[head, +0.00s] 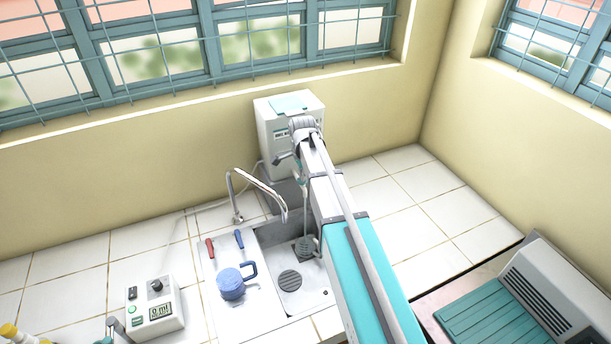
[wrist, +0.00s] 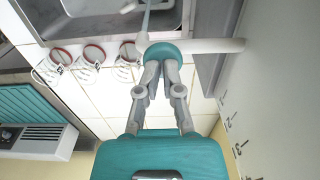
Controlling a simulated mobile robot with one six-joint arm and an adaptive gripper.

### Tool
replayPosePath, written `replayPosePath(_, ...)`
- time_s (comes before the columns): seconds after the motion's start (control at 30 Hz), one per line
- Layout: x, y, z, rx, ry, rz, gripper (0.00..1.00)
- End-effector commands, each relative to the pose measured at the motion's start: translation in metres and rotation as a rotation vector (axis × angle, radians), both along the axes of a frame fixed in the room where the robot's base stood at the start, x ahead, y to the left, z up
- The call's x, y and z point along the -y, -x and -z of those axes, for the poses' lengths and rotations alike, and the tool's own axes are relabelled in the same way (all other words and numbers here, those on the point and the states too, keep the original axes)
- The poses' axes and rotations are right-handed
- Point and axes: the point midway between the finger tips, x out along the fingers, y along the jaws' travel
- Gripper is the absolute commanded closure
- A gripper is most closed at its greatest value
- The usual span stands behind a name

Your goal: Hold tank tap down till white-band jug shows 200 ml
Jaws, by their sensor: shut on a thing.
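The white water tank (head: 283,128) stands against the back wall behind the sink. In the wrist view, a pale tap arm (wrist: 218,46) runs out from the white surface at right to a teal rounded tap head. My gripper (wrist: 158,62) has its fingers together at this teal part, shut on it. Three clear jugs with red rims, a left one (wrist: 61,56), a middle one (wrist: 94,54) and a right one (wrist: 129,52), stand beside the sink. I cannot make out a white band or a water level. A thin pale line (wrist: 147,18) lies beyond the tap; I cannot tell whether it is water.
A curved faucet (head: 259,186) stands by the sink (head: 312,297). A blue mug-like vessel (head: 231,284) and two handled tools, red (head: 210,248) and blue (head: 239,239), are left of the basin. A control box (head: 152,308) is further left. Tiles right of the tank are clear.

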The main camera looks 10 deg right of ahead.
Motion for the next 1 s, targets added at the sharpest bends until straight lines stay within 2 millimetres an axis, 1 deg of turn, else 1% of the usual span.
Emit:
replayPosePath(0.03,0.0,0.004,0.003,-0.009,-0.001,-0.001,1.0)
replayPosePath(0.57,0.0,0.004,0.002,-0.008,-0.001,-0.001,1.0)
replayPosePath(0.77,0.0,0.004,-0.005,-0.008,0.0,0.0,1.0)
replayPosePath(1.0,0.0,0.004,-0.023,-0.004,0.0,0.0,1.0)
